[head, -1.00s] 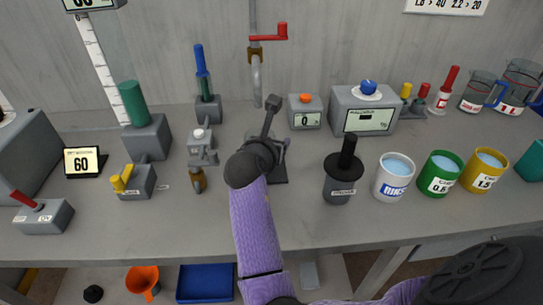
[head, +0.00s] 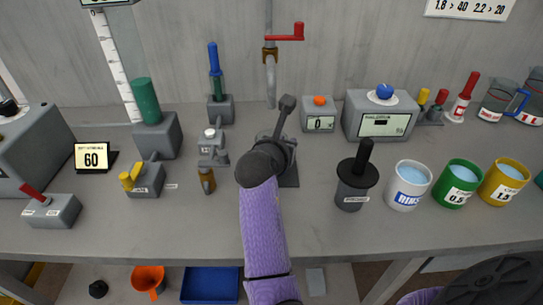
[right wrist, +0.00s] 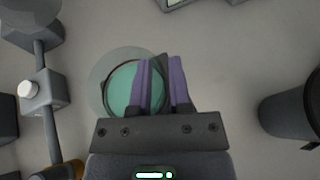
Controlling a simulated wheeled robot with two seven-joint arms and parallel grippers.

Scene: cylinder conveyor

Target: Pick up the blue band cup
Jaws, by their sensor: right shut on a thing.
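A round clear cup (right wrist: 121,90) with teal inside is seen from above in the right wrist view. My right gripper (right wrist: 163,85) is shut on it at its right side; the fingers cover part of the cup, and exactly where they touch is hard to tell. No blue band shows from this angle. In the head view my right gripper (head: 280,148) is at mid-bench, largely behind its own dark wrist, which hides the cup. My left gripper is not in view.
The bench front (head: 330,238) is clear.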

